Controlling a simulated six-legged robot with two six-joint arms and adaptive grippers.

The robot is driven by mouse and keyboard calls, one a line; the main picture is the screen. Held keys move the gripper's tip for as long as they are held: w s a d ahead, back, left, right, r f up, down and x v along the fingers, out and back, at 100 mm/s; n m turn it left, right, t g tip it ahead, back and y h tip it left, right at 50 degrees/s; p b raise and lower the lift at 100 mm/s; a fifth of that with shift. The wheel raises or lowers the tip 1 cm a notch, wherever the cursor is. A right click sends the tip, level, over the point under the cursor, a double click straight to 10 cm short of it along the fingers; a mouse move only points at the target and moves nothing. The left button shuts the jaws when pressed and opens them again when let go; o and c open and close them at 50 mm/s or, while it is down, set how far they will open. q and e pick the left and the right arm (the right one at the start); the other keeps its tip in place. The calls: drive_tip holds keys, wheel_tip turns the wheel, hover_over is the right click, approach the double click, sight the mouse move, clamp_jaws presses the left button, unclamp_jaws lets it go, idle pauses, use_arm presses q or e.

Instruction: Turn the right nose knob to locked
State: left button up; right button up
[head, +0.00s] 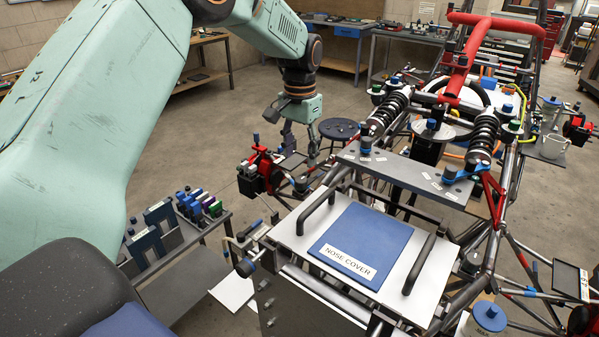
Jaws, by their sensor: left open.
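The nose cover (420,262) is a pale panel with a blue pad lettered NOSE COVER and two dark bar handles. It lies on the front of the tube chassis. A dark knob (245,267) shows at its left edge. A dark rounded part (472,258) sits by its right edge; I cannot tell if this is the right nose knob or how it is turned. My left gripper (301,155) is open and empty, pointing down beyond and left of the cover, apart from both. My right gripper is not in view.
A round dark stool (338,128) stands behind my left gripper. A red wheel hub part (258,170) is left of the chassis. A low rack (188,235) with blue and green items stands at left. A blue-lidded container (487,319) is at front right.

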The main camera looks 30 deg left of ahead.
sight(301, 179)
use_arm(q)
drive_tip(key=f, duration=0.1)
drive_tip(key=s+d+f, duration=0.1)
drive_tip(key=f, duration=0.1)
drive_tip(key=shift+s+d+f+p, duration=0.1)
drive_tip(key=shift+s+d+p, duration=0.05)
drive_tip(key=shift+s+p, duration=0.15)
drive_tip(key=f, duration=0.1)
drive_tip(key=w+f, duration=0.1)
drive_tip(key=a+f, duration=0.1)
drive_tip(key=f, duration=0.1)
drive_tip(key=shift+w, duration=0.25)
drive_tip(key=shift+s+d+r, duration=0.3)
drive_tip(key=shift+s+r, duration=0.2)
drive_tip(key=shift+s, duration=0.1)
drive_tip(key=shift+d, duration=0.1)
drive_tip(key=shift+c, duration=0.6)
drive_tip(key=shift+w+a+f, duration=0.25)
drive_tip(key=shift+w+f, duration=0.1)
drive_tip(key=shift+w, duration=0.15)
drive_tip(key=c, duration=0.5)
drive_tip(key=shift+c, duration=0.6)
drive_tip(key=shift+s+d+r, duration=0.1)
drive_tip(key=shift+r, duration=0.05)
drive_tip(key=c, duration=0.3)
clamp_jaws()
